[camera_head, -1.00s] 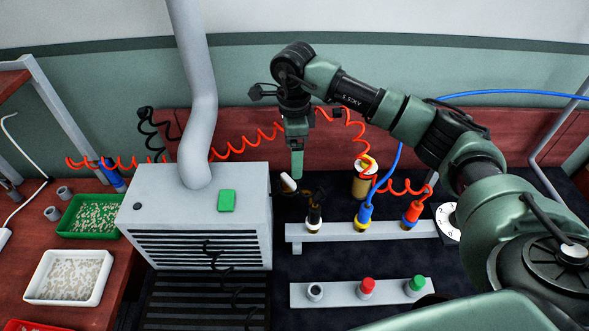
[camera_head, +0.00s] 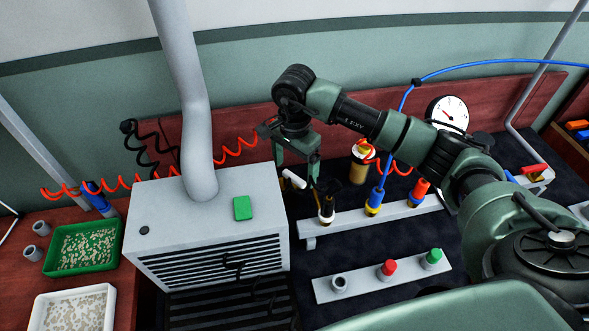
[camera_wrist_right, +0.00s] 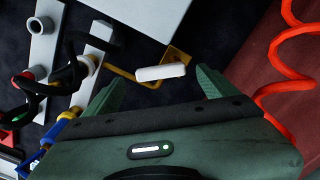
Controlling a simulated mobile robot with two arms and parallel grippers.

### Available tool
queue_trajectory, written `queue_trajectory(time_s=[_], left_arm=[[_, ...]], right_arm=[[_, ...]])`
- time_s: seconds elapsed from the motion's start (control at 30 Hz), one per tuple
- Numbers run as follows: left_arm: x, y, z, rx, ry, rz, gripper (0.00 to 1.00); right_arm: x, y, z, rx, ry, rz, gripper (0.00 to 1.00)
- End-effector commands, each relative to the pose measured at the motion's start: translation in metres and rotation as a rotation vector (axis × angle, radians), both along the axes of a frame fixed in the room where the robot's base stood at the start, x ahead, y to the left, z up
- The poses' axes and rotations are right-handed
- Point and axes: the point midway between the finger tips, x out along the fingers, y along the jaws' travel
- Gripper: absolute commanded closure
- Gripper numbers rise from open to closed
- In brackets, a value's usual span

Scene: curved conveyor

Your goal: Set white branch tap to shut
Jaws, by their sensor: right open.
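The white branch tap shows in the head view as a small white lever (camera_head: 294,179) beside the grey vented box. In the right wrist view its white handle (camera_wrist_right: 160,72) lies nearly level on a yellow fitting, with a thin yellow pipe (camera_wrist_right: 127,76) running left. My right gripper (camera_head: 298,170) is over the tap in the head view. In the wrist view its two fingers (camera_wrist_right: 158,88) are apart, one on each side of the handle, with nothing held. I cannot tell how far above the handle they are. My left gripper is not in view.
The grey vented box (camera_head: 208,213) stands close left of the tap. A rail (camera_head: 376,217) with black, blue and red hose fittings is to the right. Red coiled hose (camera_wrist_right: 286,75) hangs near the gripper. A lower rail (camera_head: 360,288) holds several plugs. A dial (camera_head: 449,114) stands behind.

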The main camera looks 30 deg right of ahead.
Motion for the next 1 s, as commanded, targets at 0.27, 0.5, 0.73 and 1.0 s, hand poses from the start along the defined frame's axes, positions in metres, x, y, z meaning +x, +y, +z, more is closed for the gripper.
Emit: queue_trajectory(time_s=[0.27, 0.5, 0.73, 1.0], left_arm=[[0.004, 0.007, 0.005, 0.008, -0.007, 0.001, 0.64], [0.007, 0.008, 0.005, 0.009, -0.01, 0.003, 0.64], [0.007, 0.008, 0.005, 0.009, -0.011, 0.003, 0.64], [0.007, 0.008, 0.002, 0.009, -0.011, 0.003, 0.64]], right_arm=[[0.0, 0.001, -0.021, 0.002, 0.0, -0.001, 0.13], [0.0, 0.001, -0.021, 0.001, -0.001, -0.001, 0.18], [0.0, 0.001, -0.021, 0.002, -0.001, -0.001, 0.75], [0.0, 0.001, -0.022, 0.001, -0.003, -0.039, 0.75]])
